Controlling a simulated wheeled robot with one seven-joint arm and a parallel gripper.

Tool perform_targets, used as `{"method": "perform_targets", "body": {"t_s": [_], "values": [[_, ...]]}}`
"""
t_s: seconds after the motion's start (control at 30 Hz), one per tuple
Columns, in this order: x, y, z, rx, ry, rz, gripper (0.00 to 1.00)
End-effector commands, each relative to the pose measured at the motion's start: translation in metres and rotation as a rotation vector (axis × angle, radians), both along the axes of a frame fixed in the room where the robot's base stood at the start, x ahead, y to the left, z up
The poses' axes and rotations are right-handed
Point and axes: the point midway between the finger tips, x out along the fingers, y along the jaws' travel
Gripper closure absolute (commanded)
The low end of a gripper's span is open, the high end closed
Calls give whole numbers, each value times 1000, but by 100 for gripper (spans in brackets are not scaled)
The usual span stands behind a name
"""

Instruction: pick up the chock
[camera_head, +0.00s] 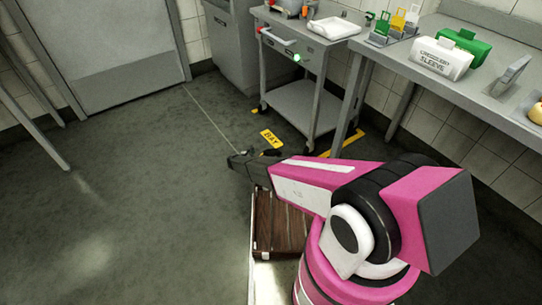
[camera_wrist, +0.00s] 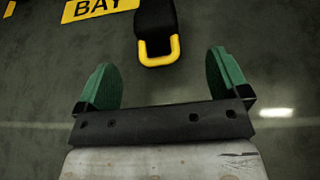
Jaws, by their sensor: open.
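The chock, a black block with a yellow loop handle (camera_wrist: 157,48), lies on the dark floor in the wrist view, at the top centre. My gripper (camera_wrist: 161,75) is open and empty, with its two green finger pads spread apart. The handle points toward my gripper and lies beyond the fingertips in the picture, roughly midway between them. The chock's far end is cut off by the top edge. In the head view my gripper (camera_head: 240,161) is low near the floor marking; the chock is hard to make out there among the dark shapes.
A yellow BAY marking (camera_wrist: 98,8) is on the floor left of the chock. In the head view, a grey wheeled cart (camera_head: 305,100) stands behind it. A counter (camera_head: 460,92) with several items runs along the right. A brown wooden thing (camera_head: 280,225) lies below my arm. Floor at left is clear.

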Motion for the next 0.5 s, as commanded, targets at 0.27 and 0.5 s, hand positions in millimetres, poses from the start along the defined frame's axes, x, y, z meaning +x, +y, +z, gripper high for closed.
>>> {"method": "perform_targets", "body": {"t_s": [0.27, 0.5], "values": [[24, -29, -15, -1, 1, 2, 6], [34, -40, -18, -2, 1, 3, 6]]}}
